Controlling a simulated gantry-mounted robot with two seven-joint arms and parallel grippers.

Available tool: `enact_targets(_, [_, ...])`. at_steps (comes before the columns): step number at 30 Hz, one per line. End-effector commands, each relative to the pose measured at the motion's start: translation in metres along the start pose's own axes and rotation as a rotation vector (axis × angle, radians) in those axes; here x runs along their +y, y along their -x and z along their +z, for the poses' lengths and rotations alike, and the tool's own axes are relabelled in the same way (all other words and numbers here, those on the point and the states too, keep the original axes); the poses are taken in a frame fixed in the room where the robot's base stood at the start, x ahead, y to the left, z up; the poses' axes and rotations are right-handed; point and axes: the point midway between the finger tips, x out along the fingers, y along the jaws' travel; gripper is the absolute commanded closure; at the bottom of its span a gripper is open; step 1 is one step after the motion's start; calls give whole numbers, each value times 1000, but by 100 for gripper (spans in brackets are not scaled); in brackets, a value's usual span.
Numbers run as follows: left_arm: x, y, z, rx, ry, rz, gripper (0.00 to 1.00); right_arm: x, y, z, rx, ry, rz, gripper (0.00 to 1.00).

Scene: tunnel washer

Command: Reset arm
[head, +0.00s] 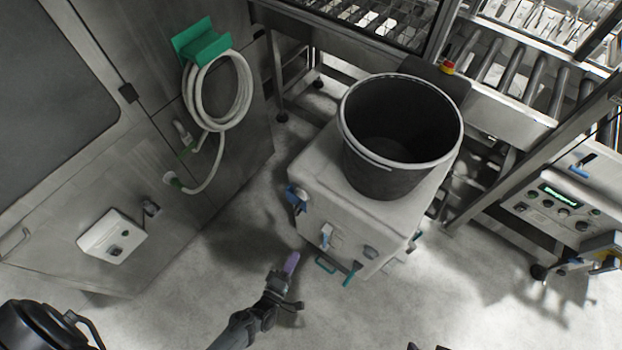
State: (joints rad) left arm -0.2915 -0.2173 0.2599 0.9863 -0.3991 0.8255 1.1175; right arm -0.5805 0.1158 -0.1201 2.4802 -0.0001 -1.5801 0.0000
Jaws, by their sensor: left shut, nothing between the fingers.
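My left arm comes in from the bottom of the head view. My left gripper (290,265) is shut, with nothing between its fingers, and its purple-tinted tip points up toward the white box-shaped unit (310,185). In the picture it is just left of the unit's lower front edge, over the grey floor. I cannot tell its exact height. My right gripper cannot be made out; only small dark parts show at the bottom edge.
A large black bucket (400,120) stands on the white unit, which carries blue and green handles. A coiled hose (217,95) hangs on the left wall from a green holder (201,43). A roller conveyor (510,70) and control panel (560,205) stand right. Floor (400,315) is clear in front.

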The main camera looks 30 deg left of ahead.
Motion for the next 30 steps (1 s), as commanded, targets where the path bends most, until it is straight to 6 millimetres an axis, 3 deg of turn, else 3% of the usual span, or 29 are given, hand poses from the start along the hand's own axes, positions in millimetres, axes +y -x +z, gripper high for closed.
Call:
enact_targets(6, [-14, 29, -10, -18, -29, -38, 100, 2, 0, 1, -2, 10, 8, 35])
enact_targets(7, [-8, 30, -16, -34, -50, -23, 100, 2, 0, 0, -1, 10, 8, 35])
enact_targets(13, [48, 1, -34, -135, -216, 39, 100, 2, 0, 1, -3, 9, 7, 35])
enact_targets(18, [98, -31, -27, -272, -513, -62, 100, 1, 0, 0, -1, 6, 5, 35])
enact_targets(21, [125, -40, -22, -339, -689, -144, 100, 1, 0, 0, -1, 4, 3, 35])
enact_targets(26, [168, -38, -17, -443, -942, -285, 100, 0, 0, 0, -1, 1, 1, 35])
enact_targets(30, [203, -22, -17, -550, -1130, -420, 100, 0, 0, 0, 0, -1, -1, 35])
